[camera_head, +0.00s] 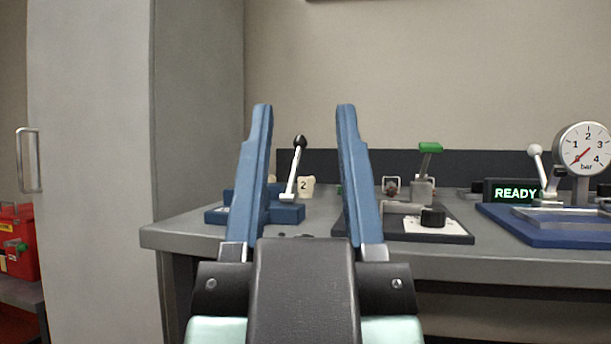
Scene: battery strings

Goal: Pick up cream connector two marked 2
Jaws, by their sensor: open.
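The cream connector marked 2 (306,187) is small and stands on the grey bench, towards the back. It shows between the two blue fingers of my gripper (303,108), just right of a lever's white shaft. My gripper is open and empty in the foreground, its fingers pointing up in the picture and nearer to me than the connector. Part of the connector's left side is close to the lever. Another small cream thing shows partly behind the left finger; I cannot tell what it is.
A blue lever fixture (285,214) with a black knob stands in front of the connector. A dark fixture with a green handle (430,148), a READY display (514,192) and a pressure gauge (586,149) stand to the right. A grey cabinet (195,110) bounds the left. Red boxes (17,243) sit at far left.

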